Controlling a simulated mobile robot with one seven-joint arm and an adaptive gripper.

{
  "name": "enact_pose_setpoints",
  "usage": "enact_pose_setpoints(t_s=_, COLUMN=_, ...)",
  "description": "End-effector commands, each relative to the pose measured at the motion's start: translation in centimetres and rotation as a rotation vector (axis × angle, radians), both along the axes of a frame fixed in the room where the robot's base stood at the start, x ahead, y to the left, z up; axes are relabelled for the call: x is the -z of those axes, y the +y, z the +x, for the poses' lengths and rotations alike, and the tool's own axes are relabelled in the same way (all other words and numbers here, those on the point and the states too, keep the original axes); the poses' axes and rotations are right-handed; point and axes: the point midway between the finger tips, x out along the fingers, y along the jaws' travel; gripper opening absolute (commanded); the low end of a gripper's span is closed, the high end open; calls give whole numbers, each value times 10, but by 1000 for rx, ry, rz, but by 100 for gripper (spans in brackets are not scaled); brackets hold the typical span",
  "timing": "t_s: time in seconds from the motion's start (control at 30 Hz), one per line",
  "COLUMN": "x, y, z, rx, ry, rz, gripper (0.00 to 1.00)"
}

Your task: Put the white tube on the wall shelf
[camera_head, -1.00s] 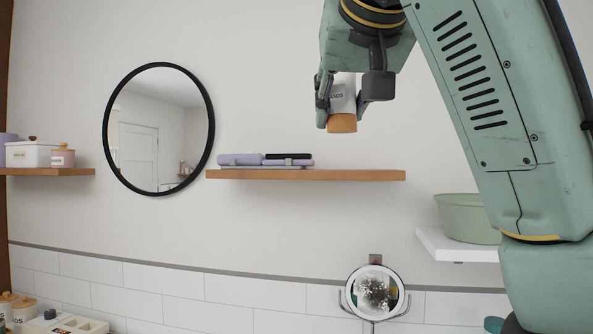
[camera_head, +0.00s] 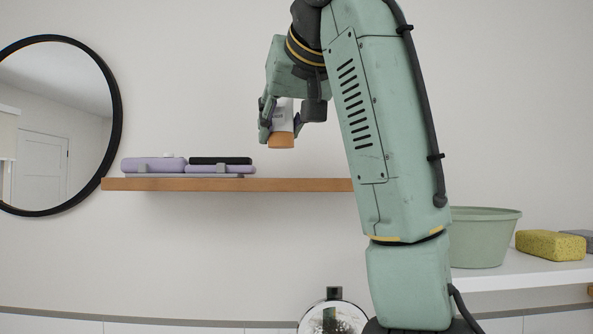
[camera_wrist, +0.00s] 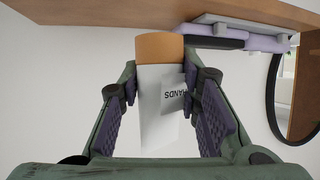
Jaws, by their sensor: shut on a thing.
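The white tube (camera_head: 282,121) has an orange-brown cap, which points down in the head view. My gripper (camera_head: 281,124) is shut on it, with a finger on each side. The tube is held above the wooden wall shelf (camera_head: 290,185), apart from it in the picture. In the wrist view the tube (camera_wrist: 158,105) stands between the two dark finger pads of my gripper (camera_wrist: 163,95), with a label reading "HANDS". The shelf (camera_wrist: 150,12) crosses the top of that view. The shelf's right end is hidden behind my arm in the head view.
Lilac items and a black one on a grey holder (camera_head: 187,166) take up the shelf's left part. The shelf's visible middle right is bare. A round mirror (camera_head: 117,120) hangs at left. A green basin (camera_head: 482,237) and yellow sponge (camera_head: 550,245) stand on a white surface at right.

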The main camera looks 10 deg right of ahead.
Motion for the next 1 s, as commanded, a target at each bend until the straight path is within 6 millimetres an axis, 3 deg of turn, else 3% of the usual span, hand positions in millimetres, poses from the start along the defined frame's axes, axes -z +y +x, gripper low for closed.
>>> enact_pose_setpoints(t_s=0.2, x=0, y=-35, z=39, rx=6, ry=2, rz=-1, gripper=0)
enact_pose_setpoints(t_s=0.33, x=3, y=-48, z=55, rx=3, ry=0, rz=0, gripper=0)
enact_pose_setpoints(t_s=0.6, x=12, y=-63, z=73, rx=4, ry=0, rz=-2, gripper=0)
enact_pose_setpoints(t_s=0.8, x=37, y=-62, z=72, rx=3, ry=-1, rz=-3, gripper=0)
enact_pose_setpoints(t_s=1.0, x=43, y=-61, z=71, rx=3, ry=-1, rz=-1, gripper=0)
